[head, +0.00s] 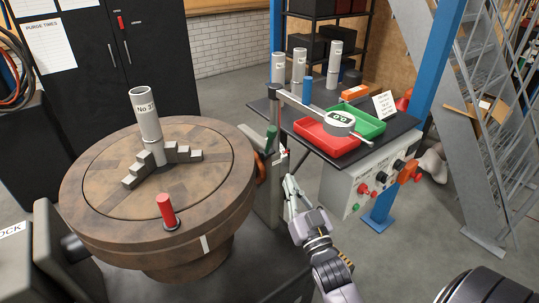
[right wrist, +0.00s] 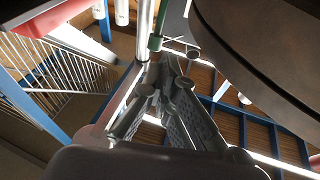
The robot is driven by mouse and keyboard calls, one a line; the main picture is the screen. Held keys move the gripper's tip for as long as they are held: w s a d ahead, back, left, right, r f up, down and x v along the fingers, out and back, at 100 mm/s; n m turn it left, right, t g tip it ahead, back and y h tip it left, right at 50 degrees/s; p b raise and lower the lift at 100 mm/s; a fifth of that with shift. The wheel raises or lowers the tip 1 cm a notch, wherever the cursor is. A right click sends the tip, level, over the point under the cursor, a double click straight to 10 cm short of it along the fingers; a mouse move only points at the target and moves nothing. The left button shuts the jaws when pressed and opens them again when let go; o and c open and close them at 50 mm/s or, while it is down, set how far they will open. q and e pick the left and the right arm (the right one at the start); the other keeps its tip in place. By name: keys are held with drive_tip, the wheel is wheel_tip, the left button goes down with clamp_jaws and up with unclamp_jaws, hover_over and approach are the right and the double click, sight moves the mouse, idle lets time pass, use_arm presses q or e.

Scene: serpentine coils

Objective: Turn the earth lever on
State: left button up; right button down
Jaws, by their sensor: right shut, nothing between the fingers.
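A green-gripped lever (head: 271,138) stands on the grey post beside the round wooden turntable in the head view. No label on it is readable, so I cannot tell for certain that it is the earth lever. A green part also shows in the right wrist view (right wrist: 155,42), ahead of the fingers. My right gripper (head: 291,184) is shut and empty, below and to the right of the green grip and apart from it. Its closed fingers fill the middle of the right wrist view (right wrist: 166,78). My left gripper is not in view.
The turntable (head: 85,195) carries a grey tube (head: 147,115) and a red peg (head: 166,209). An orange handle (head: 260,168) sits at its right edge. A control box (head: 350,188) with red knobs is to the right, under the table with red (head: 318,140) and green trays.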

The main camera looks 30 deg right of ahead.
sight(268, 137)
drive_tip(key=p+x, duration=0.2)
drive_tip(key=x, duration=0.9)
drive_tip(key=shift+w+r, duration=0.15)
drive_tip(key=shift+w, duration=0.1)
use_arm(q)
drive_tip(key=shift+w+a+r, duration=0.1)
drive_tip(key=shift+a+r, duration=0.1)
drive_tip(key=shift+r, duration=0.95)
use_arm(e)
drive_tip(key=shift+w+d+r, duration=0.1)
drive_tip(key=shift+w+d, duration=0.05)
drive_tip(key=shift+w, duration=0.35)
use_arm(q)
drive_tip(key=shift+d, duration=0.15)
use_arm(e)
drive_tip(key=w+r+n+g+p, duration=0.1)
drive_tip(key=w+r+g+p, duration=0.1)
drive_tip(key=p, duration=0.8)
drive_tip(key=shift+w+r+g+y+p, duration=0.15)
drive_tip(key=shift+g+y+p, duration=0.2)
drive_tip(key=shift+g, duration=0.25)
drive_tip(key=shift+w+p, duration=0.15)
drive_tip(key=shift+p, duration=0.35)
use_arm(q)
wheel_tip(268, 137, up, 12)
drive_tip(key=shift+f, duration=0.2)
use_arm(e)
drive_tip(key=shift+f+g, duration=0.3)
drive_tip(key=shift+f, duration=0.05)
